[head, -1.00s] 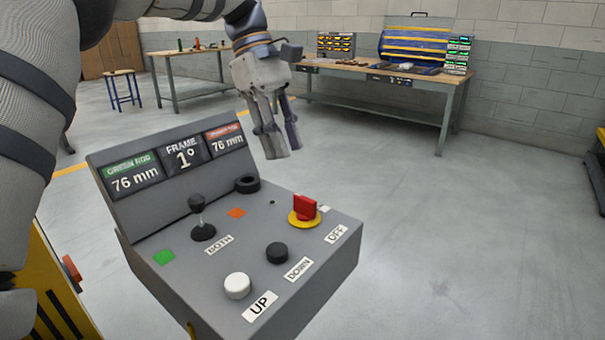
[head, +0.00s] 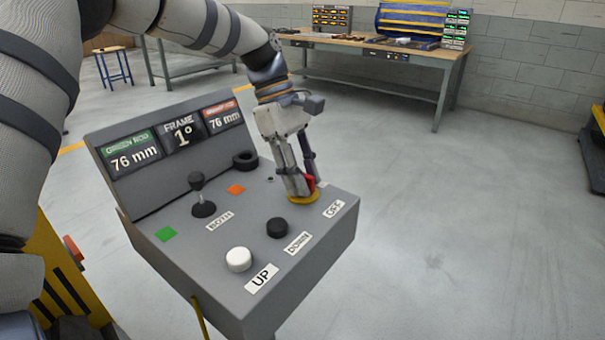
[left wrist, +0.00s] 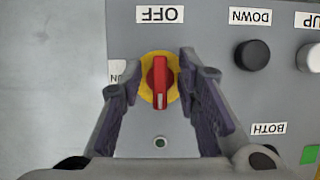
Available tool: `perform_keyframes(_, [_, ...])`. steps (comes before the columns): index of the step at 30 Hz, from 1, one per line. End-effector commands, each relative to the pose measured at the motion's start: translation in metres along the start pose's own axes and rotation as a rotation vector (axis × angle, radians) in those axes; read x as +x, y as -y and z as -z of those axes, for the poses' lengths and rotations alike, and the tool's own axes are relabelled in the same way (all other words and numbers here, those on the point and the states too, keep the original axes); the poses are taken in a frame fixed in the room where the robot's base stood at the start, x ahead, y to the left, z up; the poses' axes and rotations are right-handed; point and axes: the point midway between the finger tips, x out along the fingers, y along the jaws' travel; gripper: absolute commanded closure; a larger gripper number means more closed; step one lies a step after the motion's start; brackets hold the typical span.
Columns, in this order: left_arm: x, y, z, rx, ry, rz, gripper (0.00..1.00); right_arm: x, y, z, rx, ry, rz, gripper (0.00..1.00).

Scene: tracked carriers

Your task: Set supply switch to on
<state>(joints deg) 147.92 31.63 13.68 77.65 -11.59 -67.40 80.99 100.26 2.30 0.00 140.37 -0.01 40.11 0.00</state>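The supply switch is a red rotary handle (left wrist: 160,82) on a yellow round plate (left wrist: 148,92), on the top of the grey control box (head: 150,235). In the left wrist view its handle lines up with the OFF label (left wrist: 160,14). My left gripper (left wrist: 158,88) is open, with one finger on each side of the red handle and gaps visible between. In the head view the left gripper (head: 302,190) covers most of the switch. My right gripper is not in view.
The box also carries a black DOWN button (head: 277,227), a white UP button (head: 238,259), a small black lever (head: 200,200) by the BOTH label and a sloped display panel (head: 165,140). A workbench (head: 400,55) stands at the back.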

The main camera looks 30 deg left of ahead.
Motion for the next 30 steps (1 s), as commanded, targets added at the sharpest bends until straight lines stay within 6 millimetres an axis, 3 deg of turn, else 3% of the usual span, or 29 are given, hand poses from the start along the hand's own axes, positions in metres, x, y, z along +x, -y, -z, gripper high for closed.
perform_keyframes(2, [-0.0001,0.0000,0.0001,0.000,0.000,0.000,0.72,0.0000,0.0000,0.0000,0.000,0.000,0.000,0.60])
perform_keyframes(6, [-0.0002,0.0000,0.0001,0.000,0.000,0.000,1.00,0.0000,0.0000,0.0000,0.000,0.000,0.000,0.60])
perform_keyframes(20, [0.0003,-0.0003,0.0009,0.054,-0.002,0.025,1.00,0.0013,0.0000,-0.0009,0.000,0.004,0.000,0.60])
perform_keyframes(30, [0.0015,-0.0007,0.0011,0.298,-0.002,0.128,1.00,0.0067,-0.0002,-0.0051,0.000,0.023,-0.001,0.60])
